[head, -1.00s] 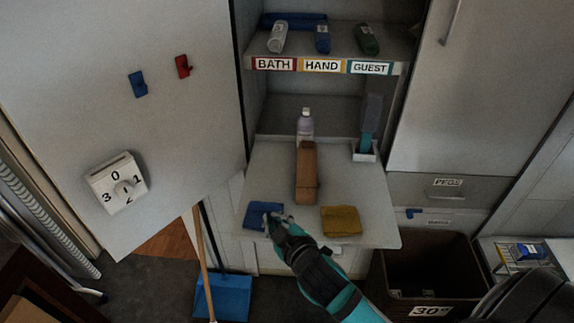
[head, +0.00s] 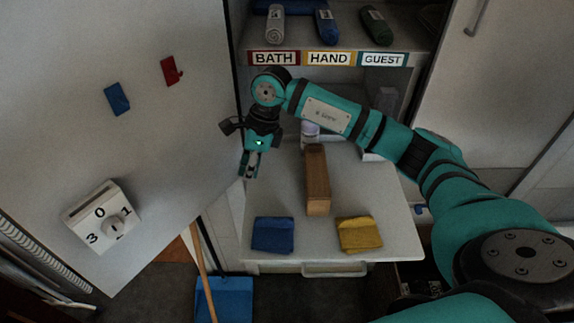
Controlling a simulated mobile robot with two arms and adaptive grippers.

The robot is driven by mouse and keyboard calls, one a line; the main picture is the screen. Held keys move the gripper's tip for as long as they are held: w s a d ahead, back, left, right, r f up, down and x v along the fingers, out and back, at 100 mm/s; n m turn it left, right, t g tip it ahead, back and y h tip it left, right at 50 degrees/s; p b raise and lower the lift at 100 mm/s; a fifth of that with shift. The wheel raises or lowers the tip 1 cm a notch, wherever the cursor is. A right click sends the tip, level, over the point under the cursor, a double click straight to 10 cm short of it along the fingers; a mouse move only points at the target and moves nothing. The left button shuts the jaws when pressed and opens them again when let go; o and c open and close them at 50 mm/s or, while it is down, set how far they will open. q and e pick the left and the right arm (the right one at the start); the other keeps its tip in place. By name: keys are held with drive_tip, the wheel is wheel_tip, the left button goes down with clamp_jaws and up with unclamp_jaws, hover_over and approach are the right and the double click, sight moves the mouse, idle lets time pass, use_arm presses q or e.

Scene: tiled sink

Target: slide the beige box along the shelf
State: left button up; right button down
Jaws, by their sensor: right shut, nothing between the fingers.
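The beige box (head: 317,182) is a long brown-tan block on the pull-out shelf (head: 375,198), in the head view. It lies between and behind a blue cloth (head: 272,235) and a yellow cloth (head: 359,234). My right gripper (head: 249,172) is shut and empty, pointing down near the shelf's left edge. It is left of the box and apart from it. My right arm reaches across above the shelf and partly hides a pale bottle (head: 310,134) behind the box. My left gripper is out of view.
An upper shelf labelled BATH, HAND and GUEST (head: 329,59) holds rolled towels (head: 326,26) above my arm. An open door (head: 150,150) with hooks and a dial (head: 103,218) stands close to the left of my gripper. A blue dustpan (head: 223,299) is on the floor.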

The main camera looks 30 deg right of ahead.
sight(316, 180)
drive_tip(key=w+d+r+h, duration=0.15)
drive_tip(key=d+h, duration=0.25)
drive_tip(key=d, duration=0.5)
drive_tip(key=shift+m+g, duration=0.3)
drive_tip(key=f+p, duration=0.1)
drive_tip(key=f, duration=0.1)
drive_tip(key=f+p, duration=0.1)
drive_tip(key=f, duration=0.5)
drive_tip(key=shift+s+a+f+p, duration=0.15)
drive_tip(key=shift+s+p, duration=0.1)
drive_tip(key=shift+p, duration=0.15)
drive_tip(key=shift+s+d+f+p, duration=0.15)
drive_tip(key=shift+s+d+p, duration=0.3)
drive_tip(key=shift+d, duration=0.2)
drive_tip(key=shift+s+d+f+p, duration=0.15)
drive_tip(key=shift+s+d+p, duration=0.15)
drive_tip(key=shift+d+p, duration=0.3)
drive_tip(key=shift+s+d, duration=0.3)
drive_tip(key=shift+d, duration=0.15)
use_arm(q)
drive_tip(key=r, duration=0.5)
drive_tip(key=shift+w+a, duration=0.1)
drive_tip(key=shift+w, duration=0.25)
use_arm(e)
drive_tip(key=shift+f, duration=0.15)
